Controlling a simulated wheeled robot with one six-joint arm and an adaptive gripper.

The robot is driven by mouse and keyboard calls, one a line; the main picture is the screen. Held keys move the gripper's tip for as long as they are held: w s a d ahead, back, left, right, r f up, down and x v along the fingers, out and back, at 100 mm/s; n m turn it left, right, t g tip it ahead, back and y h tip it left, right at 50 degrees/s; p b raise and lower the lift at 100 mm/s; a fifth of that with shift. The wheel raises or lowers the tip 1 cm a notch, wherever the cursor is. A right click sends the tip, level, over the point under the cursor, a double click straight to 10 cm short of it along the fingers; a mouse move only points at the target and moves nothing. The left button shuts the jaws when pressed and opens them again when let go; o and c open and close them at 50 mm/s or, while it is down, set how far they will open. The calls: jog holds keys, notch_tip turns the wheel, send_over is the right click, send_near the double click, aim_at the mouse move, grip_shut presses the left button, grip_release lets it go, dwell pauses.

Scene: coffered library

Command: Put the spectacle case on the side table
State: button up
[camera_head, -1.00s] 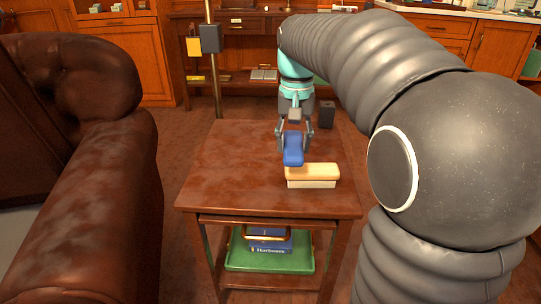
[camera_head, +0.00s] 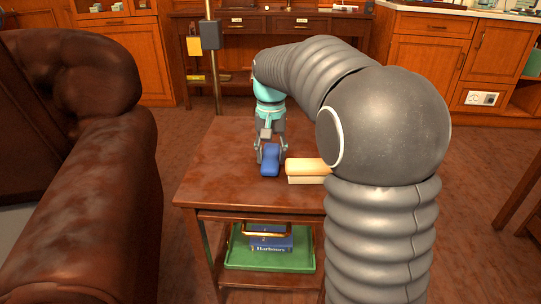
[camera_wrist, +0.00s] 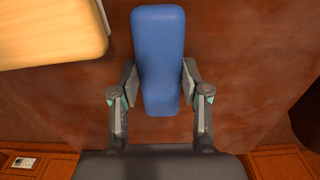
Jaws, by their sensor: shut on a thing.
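The blue spectacle case (camera_head: 270,160) is held between the fingers of my gripper (camera_head: 271,148), over the left middle of the side table (camera_head: 225,180). In the wrist view the blue case (camera_wrist: 159,50) lies lengthwise between the two pads of my gripper (camera_wrist: 160,85), which is shut on it. The case is low, at or close to the wooden top; I cannot tell whether it touches. A cream and tan box-like object (camera_head: 306,170) sits on the table just right of the case. It also shows at the upper left of the wrist view (camera_wrist: 50,30).
A brown leather armchair (camera_head: 90,190) stands left of the table. The table's lower shelf holds a green tray (camera_head: 265,265) with blue books (camera_head: 272,246). The table's left and front top is bare. My arm hides its right part. A desk (camera_head: 290,25) stands behind.

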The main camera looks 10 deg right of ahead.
aim_at(271, 156)
jog(key=shift+f, duration=0.1)
jog(key=o, duration=1.1)
jog(key=shift+o, duration=0.2)
notch_tip(271, 156, up, 12)
jog(key=p, duration=0.3)
jog(key=s+n+t, duration=0.1)
jog(key=s+t, duration=0.1)
jog(key=s, duration=0.6)
jog(key=s+f+n+t, duration=0.1)
jog(key=s+f, duration=0.4)
jog(key=s, duration=0.4)
jog(key=s+f+n+t, duration=0.1)
jog(key=s+f, duration=0.4)
jog(key=s, duration=0.5)
jog(key=shift+s+a+n+t, duration=0.25)
jog(key=shift+s+n+t, duration=0.05)
jog(key=shift+t, duration=0.5)
